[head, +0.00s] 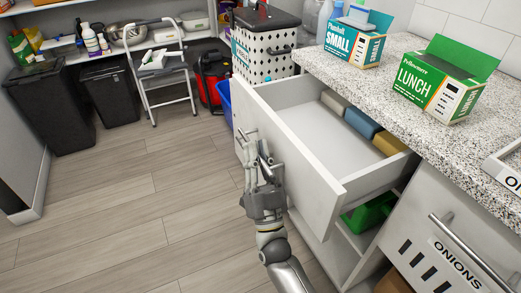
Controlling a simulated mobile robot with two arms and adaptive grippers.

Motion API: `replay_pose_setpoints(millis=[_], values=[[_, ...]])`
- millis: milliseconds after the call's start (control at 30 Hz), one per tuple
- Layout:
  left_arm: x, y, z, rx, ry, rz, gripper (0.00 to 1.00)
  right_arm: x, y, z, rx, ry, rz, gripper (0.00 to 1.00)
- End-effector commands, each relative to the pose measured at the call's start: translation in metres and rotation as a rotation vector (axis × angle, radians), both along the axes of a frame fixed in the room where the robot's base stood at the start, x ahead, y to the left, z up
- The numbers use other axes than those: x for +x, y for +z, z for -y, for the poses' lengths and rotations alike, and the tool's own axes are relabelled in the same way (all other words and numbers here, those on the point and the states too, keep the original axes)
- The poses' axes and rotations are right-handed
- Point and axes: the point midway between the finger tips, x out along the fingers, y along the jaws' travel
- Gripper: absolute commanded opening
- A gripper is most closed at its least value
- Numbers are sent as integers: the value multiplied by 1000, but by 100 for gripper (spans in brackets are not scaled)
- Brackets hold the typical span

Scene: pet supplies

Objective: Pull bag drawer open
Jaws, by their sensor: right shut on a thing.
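The white drawer (285,147) under the granite counter is pulled out, and its inside shows. Three rolls or packs, pale, blue (362,123) and tan (388,143), lie in it along the counter side. My right gripper (256,150) is at the outer side of the drawer front, shut on the drawer handle (250,138). The handle is mostly hidden by the fingers. My left gripper is not in view.
The granite counter (470,125) holds a green LUNCH box (440,85) and a teal SMALL box (353,40). Below the drawer is an open shelf with a green item (370,213). A step stool (163,75) and dark bins (55,105) stand at the back left. The wood floor (130,200) is clear.

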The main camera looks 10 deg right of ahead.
Motion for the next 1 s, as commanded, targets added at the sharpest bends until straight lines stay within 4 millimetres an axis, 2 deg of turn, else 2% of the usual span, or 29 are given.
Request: replay_pose_setpoints(millis=[133,167,200,567,767,1000], values=[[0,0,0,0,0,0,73,0,-2,0,-1,1,-3,0],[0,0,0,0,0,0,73,0,-2,0,-1,1,-3,14],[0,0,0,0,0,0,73,0,-2,0,-1,1,-3,19],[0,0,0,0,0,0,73,-2,-3,1,-1,0,-2,19],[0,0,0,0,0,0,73,-22,-24,4,-3,0,-5,19],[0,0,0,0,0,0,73,-59,-59,9,-3,1,-5,19]])
